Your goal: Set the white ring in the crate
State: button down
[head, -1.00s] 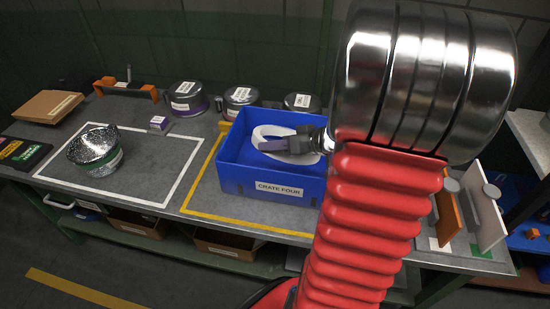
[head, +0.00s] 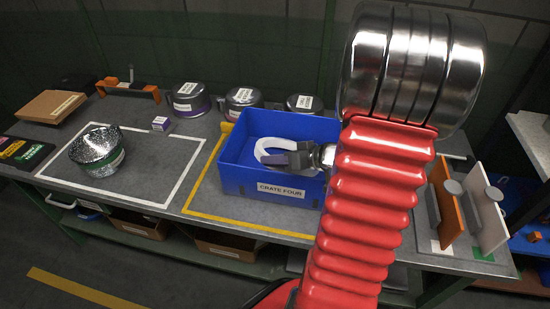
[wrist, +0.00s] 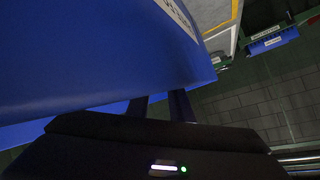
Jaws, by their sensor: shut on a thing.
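The white ring (head: 264,146) is inside the blue crate (head: 240,180), which is labelled "CRATE FOUR". It shows as a curved white band below the rim line, and its right part is hidden by my gripper. My gripper (head: 286,160) is inside the crate and shut on the ring. I cannot tell whether the ring touches the crate floor. In the wrist view the dark fingers (wrist: 166,106) point at the crate's blue wall (wrist: 90,50), and the ring does not show there.
A speckled metal pot (head: 96,150) stands in a white outline at the left. Several lidded tins (head: 188,100) stand behind the crate. An upright orange panel (head: 443,200) and a white panel (head: 484,215) stand at the right. My red arm hides the crate's right end.

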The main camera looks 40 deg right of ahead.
jog(key=c, duration=1.6)
grip_release()
jog(key=shift+o, duration=0.2)
jog(key=v, duration=1.2)
